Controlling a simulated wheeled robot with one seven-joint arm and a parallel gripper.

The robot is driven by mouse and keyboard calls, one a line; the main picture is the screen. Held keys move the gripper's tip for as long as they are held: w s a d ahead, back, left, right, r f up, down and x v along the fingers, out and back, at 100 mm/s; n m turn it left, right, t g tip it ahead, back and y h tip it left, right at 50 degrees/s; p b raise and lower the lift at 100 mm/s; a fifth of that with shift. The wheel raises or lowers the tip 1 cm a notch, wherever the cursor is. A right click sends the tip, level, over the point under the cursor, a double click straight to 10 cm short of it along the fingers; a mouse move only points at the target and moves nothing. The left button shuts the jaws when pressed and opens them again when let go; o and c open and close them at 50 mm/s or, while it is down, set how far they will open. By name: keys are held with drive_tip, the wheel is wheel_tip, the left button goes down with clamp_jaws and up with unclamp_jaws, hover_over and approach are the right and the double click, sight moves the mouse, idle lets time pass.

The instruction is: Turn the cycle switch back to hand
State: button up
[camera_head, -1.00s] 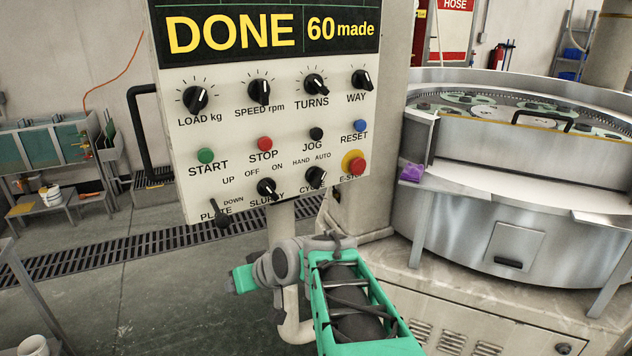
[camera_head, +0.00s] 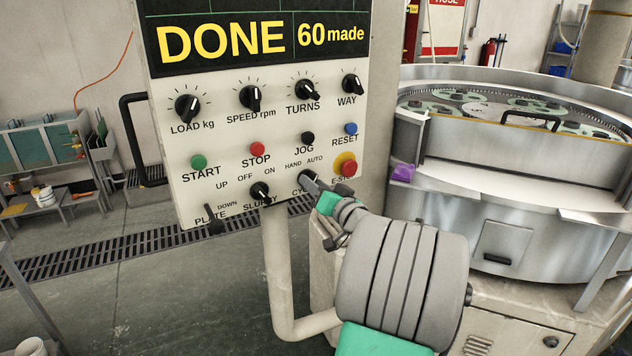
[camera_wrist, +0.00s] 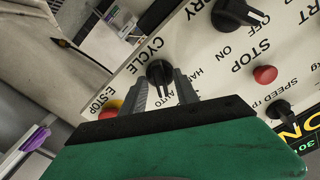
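The cycle switch (camera_head: 304,176) is a black knob at the lower right of the control panel, between the slurry switch (camera_head: 261,192) and the E-stop (camera_head: 346,164). In the wrist view the cycle switch (camera_wrist: 158,73) shows between my fingers, its pointer towards the AUTO label. My gripper (camera_head: 313,184) is at the switch and partly hides it and its name in the head view. In the wrist view my gripper (camera_wrist: 163,88) is open, one finger on each side of the knob, with a small gap to the pointer. Contact cannot be told.
The panel's display (camera_head: 260,38) reads DONE, 60 made. The red E-stop mushroom (camera_wrist: 108,110) is close beside one finger in the wrist view. The plate lever (camera_head: 213,219) hangs at the panel's lower left. A round lapping machine (camera_head: 500,190) stands at the right.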

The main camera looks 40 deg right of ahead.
drive_tip(key=shift+c, duration=0.5)
clamp_jaws()
